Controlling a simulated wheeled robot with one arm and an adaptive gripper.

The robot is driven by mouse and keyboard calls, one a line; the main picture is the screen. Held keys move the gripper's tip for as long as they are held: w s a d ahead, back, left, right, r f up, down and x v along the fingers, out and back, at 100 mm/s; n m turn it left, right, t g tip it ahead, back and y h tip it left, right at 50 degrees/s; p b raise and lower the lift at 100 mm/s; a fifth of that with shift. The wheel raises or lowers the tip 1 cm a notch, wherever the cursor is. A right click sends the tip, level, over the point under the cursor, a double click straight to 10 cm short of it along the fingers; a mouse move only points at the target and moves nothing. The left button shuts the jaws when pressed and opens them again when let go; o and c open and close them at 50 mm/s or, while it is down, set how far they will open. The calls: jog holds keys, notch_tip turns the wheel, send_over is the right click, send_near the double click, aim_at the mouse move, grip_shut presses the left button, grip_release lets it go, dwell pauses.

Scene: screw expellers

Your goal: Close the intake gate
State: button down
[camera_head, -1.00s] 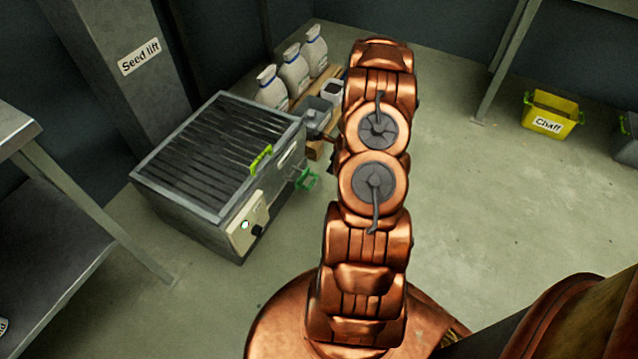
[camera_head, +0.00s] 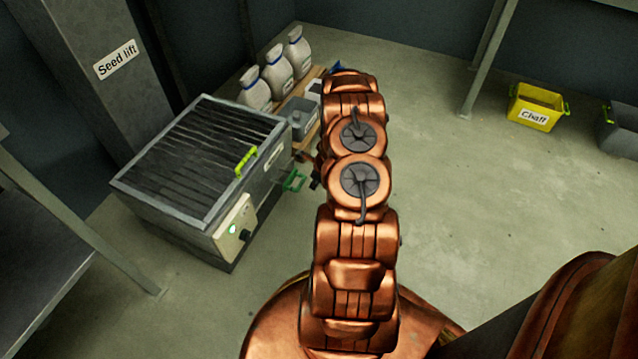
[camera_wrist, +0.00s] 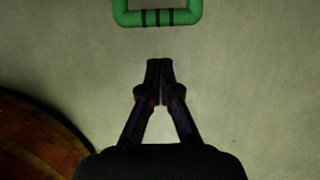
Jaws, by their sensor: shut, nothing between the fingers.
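A grey box-shaped machine (camera_head: 150,210) with a dark slatted top stands left of my arm. A lime handle (camera_head: 246,161) sits at its top right edge, and a darker green loop handle (camera_head: 294,180) sticks out lower on its right side. I cannot tell which part is the intake gate. In the wrist view a green handle (camera_wrist: 158,19) with dark bands lies at the top edge, ahead of my gripper (camera_wrist: 160,62). The fingers are shut and empty, with a gap in the picture between tips and handle. The head view mostly hides my gripper behind the arm.
A panel on the machine has a green light (camera_head: 232,230) and a dark knob. White sacks (camera_head: 278,72) and a grey bin (camera_head: 299,117) stand behind it. A yellow Chaff bin (camera_head: 536,107) is at the right. The floor between is clear.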

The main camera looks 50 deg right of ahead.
jog(key=shift+w+a+f+b, duration=0.15)
jog(key=shift+w+a+b, duration=0.05)
jog(key=shift+w, duration=0.5)
jog(key=shift+w+a+f+b, duration=0.1)
jog(key=shift+w+a+b, duration=0.1)
jog(key=shift+w, duration=0.45)
